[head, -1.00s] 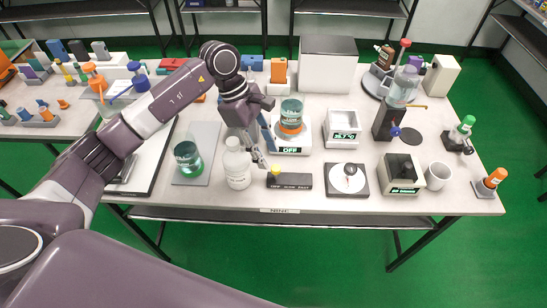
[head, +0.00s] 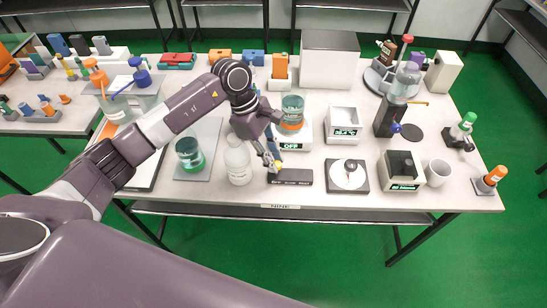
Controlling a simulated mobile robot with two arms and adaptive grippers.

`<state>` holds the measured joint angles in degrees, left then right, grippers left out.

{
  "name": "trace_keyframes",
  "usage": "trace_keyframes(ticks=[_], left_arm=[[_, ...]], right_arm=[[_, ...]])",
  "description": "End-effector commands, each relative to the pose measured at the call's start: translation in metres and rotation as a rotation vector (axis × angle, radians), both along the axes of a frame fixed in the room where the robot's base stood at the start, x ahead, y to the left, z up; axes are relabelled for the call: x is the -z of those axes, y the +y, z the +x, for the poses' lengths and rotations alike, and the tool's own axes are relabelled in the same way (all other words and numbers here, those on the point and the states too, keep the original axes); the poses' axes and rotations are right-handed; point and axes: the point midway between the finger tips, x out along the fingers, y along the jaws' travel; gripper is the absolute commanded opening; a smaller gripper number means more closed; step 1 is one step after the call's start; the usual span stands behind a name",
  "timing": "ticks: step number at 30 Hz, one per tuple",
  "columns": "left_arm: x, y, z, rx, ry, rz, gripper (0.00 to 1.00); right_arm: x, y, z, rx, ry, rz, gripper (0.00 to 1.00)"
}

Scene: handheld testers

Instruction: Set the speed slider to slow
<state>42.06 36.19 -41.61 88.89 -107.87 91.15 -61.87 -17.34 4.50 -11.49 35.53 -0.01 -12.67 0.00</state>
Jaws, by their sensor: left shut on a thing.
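The speed slider is a dark bar (head: 297,176) with small lettering, lying near the front edge of the table. Its yellow knob (head: 277,165) shows near the bar's left end, partly covered by my fingers. My left gripper (head: 273,162) reaches down from above left and is shut on the yellow knob. The lettering is too small to read surely now, so the exact mark at the knob is unclear. My right gripper is not in view.
A white bottle (head: 238,165) stands close left of the slider. A device reading OFF (head: 291,144) bears a beaker (head: 292,115) behind it. A round white dial (head: 347,175) sits to the right. The table strip in front of the slider is clear.

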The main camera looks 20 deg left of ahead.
Motion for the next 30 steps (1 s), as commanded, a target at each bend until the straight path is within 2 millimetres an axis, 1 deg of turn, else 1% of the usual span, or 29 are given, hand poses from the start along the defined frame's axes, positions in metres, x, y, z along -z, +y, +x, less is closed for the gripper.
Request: trace_keyframes(ticks=[8,11,16,18,25,26,30], left_arm=[[-0.001,-0.001,0.001,0.000,-0.002,-0.001,0.00],[0.001,-0.008,0.003,0.002,-0.003,-0.003,0.00],[0.002,-0.034,0.010,0.003,-0.004,-0.005,0.00],[0.000,-0.039,0.012,0.001,-0.003,-0.003,0.00],[-0.001,-0.039,0.011,0.000,-0.001,-0.002,0.00],[-0.001,-0.039,0.011,0.000,-0.001,-0.002,0.20],[-0.001,-0.039,0.011,0.000,-0.001,-0.002,0.35]], right_arm=[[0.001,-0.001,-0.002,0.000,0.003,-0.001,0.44],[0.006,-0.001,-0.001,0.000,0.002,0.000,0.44],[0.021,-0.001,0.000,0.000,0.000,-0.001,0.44],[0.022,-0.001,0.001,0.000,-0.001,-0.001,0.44],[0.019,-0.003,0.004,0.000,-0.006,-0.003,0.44],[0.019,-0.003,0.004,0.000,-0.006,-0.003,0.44],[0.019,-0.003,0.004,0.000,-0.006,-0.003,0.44]])
